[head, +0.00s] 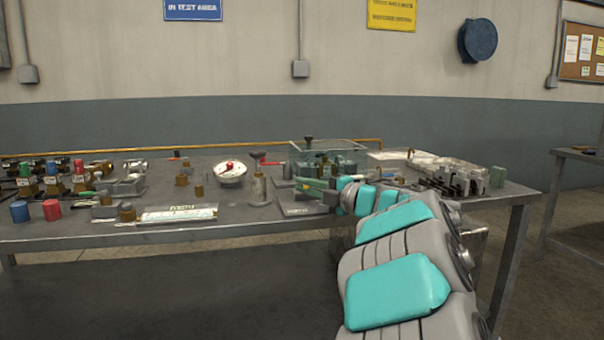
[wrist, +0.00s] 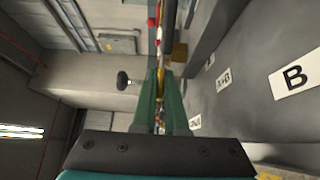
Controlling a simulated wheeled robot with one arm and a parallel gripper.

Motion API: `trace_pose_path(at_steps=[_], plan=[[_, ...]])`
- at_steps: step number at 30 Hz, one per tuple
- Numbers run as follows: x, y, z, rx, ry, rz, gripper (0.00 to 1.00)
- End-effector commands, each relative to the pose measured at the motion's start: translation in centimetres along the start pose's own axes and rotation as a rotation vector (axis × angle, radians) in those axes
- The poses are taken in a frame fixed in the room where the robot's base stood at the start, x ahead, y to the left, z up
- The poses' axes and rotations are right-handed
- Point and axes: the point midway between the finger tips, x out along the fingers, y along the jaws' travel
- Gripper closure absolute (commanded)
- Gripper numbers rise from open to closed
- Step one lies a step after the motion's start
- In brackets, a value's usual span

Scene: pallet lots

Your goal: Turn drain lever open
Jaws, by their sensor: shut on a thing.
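My gripper (head: 301,183) reaches in from the right over the bench, its green fingers pointing left. In the wrist view the green fingers (wrist: 157,82) are close together, shut on a slim part between them. This part seems to be the drain lever; the fingers hide most of it, and its angle cannot be told. A strip with red and yellow parts shows past the fingertips in the wrist view. In the head view a grey post (head: 259,188) with a red handle (head: 271,163) stands just left of the fingers.
The metal bench (head: 110,240) carries a round white gauge (head: 230,172), a clear box (head: 305,152) behind the gripper, and a row of metal blocks (head: 455,178) on the right. Coloured caps and fittings crowd the left. A white label marked B (wrist: 294,76) shows in the wrist view.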

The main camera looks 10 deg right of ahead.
Motion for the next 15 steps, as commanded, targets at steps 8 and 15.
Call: trace_pose_path(at_steps=[8,15], plan=[[-0.35,0.15,0.65,0.001,0.123,0.0,1.0],[-0.36,0.15,0.62,-0.002,0.172,0.001,1.0]])
